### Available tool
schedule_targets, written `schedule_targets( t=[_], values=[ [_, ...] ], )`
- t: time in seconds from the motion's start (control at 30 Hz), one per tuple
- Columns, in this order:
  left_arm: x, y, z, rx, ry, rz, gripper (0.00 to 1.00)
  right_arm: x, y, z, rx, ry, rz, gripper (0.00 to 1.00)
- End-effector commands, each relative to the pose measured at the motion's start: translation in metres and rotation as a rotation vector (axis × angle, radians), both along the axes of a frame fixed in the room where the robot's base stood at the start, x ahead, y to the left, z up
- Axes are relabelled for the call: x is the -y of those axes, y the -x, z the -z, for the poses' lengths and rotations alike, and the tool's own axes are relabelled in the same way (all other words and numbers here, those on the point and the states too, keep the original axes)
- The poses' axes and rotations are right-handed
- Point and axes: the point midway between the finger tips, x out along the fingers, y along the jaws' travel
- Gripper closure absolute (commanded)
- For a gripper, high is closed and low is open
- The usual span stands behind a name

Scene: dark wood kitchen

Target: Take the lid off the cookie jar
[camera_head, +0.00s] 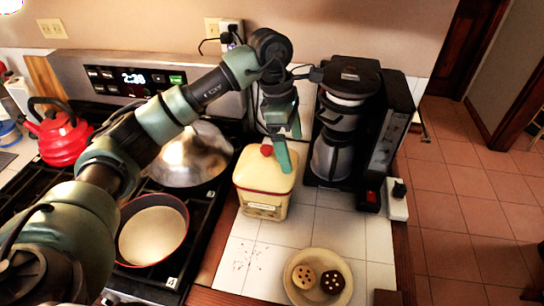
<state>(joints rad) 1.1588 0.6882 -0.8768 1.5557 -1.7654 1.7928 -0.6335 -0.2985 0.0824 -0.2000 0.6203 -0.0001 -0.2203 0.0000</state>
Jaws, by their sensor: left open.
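The cookie jar (262,194) is a cream, box-shaped jar on the white tiled counter, just left of the coffee maker. Its cream lid (252,170) sits on top, with a red trim line below it and a red knob (267,150) in the middle. My left gripper (283,160) points down from above, with a green finger right beside the knob, over the lid. It is open and holds nothing. The second finger is hard to make out, and I cannot tell whether the visible one touches the lid. My right gripper is not in view.
A black coffee maker (376,125) stands close on the jar's right. A bowl with two cookies (318,276) is at the counter's front. The stove at left holds a pan (153,230), a domed metal lid (193,158) and a red kettle (63,136).

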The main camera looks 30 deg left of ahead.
Motion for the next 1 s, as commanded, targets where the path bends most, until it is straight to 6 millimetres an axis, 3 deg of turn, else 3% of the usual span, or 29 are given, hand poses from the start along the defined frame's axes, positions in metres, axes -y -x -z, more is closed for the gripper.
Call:
schedule_targets(
  t=[0.03, 0.1, 0.2, 0.47, 0.67, 0.8, 1.0],
  values=[
    [-0.025, -0.002, -0.009, -0.007, -0.08, -0.017, 0.0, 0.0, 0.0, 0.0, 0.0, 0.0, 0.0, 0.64],
    [-0.049, -0.001, -0.016, -0.023, -0.159, -0.034, 0.0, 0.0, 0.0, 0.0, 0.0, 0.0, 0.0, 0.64],
    [-0.066, 0.001, -0.02, -0.04, -0.217, -0.046, 0.0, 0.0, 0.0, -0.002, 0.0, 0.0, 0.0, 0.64],
    [-0.069, 0.003, 0.004, -0.046, -0.227, -0.049, 0.0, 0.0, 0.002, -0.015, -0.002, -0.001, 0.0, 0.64],
    [-0.066, 0.004, 0.03, -0.048, -0.226, -0.047, 0.0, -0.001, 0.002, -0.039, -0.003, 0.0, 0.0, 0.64],
    [-0.066, 0.003, 0.049, -0.045, -0.224, -0.047, 0.0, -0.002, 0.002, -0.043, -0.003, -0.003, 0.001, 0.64],
    [-0.066, 0.002, 0.055, -0.041, -0.225, -0.047, 0.0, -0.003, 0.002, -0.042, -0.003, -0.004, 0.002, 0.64]
  ],
)
